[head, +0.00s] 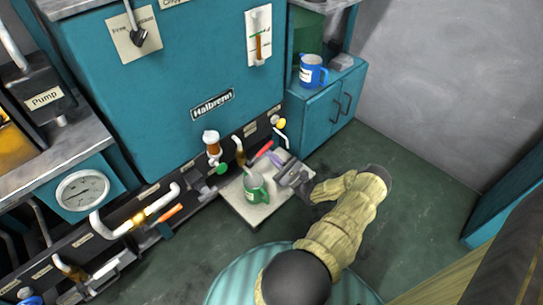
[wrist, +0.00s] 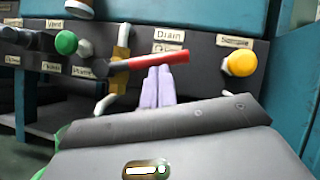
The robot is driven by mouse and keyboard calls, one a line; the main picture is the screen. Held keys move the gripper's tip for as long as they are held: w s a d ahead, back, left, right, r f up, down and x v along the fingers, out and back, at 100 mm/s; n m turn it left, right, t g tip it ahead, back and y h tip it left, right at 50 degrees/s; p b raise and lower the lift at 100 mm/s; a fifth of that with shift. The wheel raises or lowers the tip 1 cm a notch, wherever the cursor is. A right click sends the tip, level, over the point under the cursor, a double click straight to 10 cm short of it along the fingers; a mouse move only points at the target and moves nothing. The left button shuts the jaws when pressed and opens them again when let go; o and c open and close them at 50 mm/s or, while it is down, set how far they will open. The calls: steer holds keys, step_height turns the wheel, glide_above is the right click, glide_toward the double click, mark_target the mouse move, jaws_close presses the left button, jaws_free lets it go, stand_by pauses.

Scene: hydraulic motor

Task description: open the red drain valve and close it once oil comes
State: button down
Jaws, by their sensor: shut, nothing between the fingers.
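The red drain valve handle (head: 262,151) sticks out from the dark pipe panel, beside a brass fitting (head: 240,155). In the wrist view the red handle (wrist: 150,62) lies nearly level, its right end slightly higher, under the "Drain" label (wrist: 182,36). My gripper (head: 277,159) is shut and empty. In the wrist view its pale lilac fingers (wrist: 157,72) stand together with their tips at the underside of the handle's right part; I cannot tell whether they touch. A green mug (head: 256,188) stands upright on the pale tray (head: 240,207) below the valve. No oil stream is visible.
A yellow knob (wrist: 241,63) sits right of the handle and a green knob (wrist: 67,42) left of it. A white bent pipe (wrist: 104,106) hangs below the brass fitting. A blue jug (head: 312,70) stands on the teal cabinet at right. Open floor lies right of my arm.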

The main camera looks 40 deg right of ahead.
steer(key=shift+a+r+n+g+y+p, duration=0.1)
steer(key=shift+r+n+g+y+p, duration=0.5)
steer(key=shift+n, duration=0.5)
steer(key=shift+r+n+g+y+p, duration=0.45)
steer(key=shift+n+y+p, duration=0.2)
steer(key=shift+n, duration=0.45)
steer(key=shift+a+r+n+g+y+p, duration=0.1)
steer(key=shift+r+n+g+y+p, duration=0.5)
steer(key=shift+n, duration=0.5)
steer(key=shift+f, duration=0.1)
